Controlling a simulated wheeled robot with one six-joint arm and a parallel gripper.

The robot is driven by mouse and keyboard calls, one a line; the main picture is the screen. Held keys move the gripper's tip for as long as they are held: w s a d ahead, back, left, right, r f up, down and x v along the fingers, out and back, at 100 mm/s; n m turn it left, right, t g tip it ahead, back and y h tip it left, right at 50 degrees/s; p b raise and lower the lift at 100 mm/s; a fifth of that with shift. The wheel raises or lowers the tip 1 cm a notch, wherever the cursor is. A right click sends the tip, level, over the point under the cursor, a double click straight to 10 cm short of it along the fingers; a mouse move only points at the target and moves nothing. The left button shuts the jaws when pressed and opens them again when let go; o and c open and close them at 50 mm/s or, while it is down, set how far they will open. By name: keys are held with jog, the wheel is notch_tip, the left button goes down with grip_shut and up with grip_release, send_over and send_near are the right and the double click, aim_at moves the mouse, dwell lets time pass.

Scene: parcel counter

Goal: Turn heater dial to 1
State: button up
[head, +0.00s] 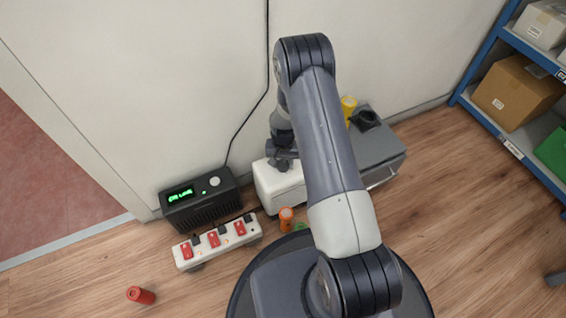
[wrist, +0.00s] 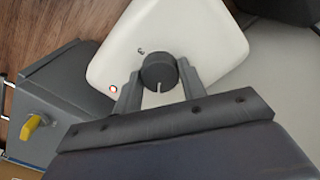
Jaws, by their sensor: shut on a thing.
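The white heater (head: 283,190) stands on the floor against the wall, and its white top panel (wrist: 116,45) fills the upper middle of the wrist view. Its dark round dial (wrist: 158,69) has a white pointer line facing down in the wrist view, towards my gripper's body. A digit that looks like 3 shows beside the dial, and a small red light (wrist: 113,88) is on the panel. Other marks are hidden. My gripper (wrist: 160,84) is shut on the dial, one finger on each side. In the head view my gripper (head: 283,160) is over the heater, and the dial is hidden.
A grey box (head: 380,150) with a yellow piece (head: 348,105) on top stands right of the heater. A black device (head: 203,204) with a green display and a power strip (head: 218,242) with red switches lie left. A red cylinder (head: 141,295) and an orange one (head: 286,218) are on the floor.

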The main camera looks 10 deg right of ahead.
aim_at(283, 164)
jog(key=shift+m, duration=0.9)
jog(key=o, duration=1)
jog(key=shift+r, duration=0.15)
notch_tip(283, 164, up, 11)
jog(key=p, duration=0.3)
jog(key=shift+f+p, duration=0.2)
jog(key=shift+p, duration=0.2)
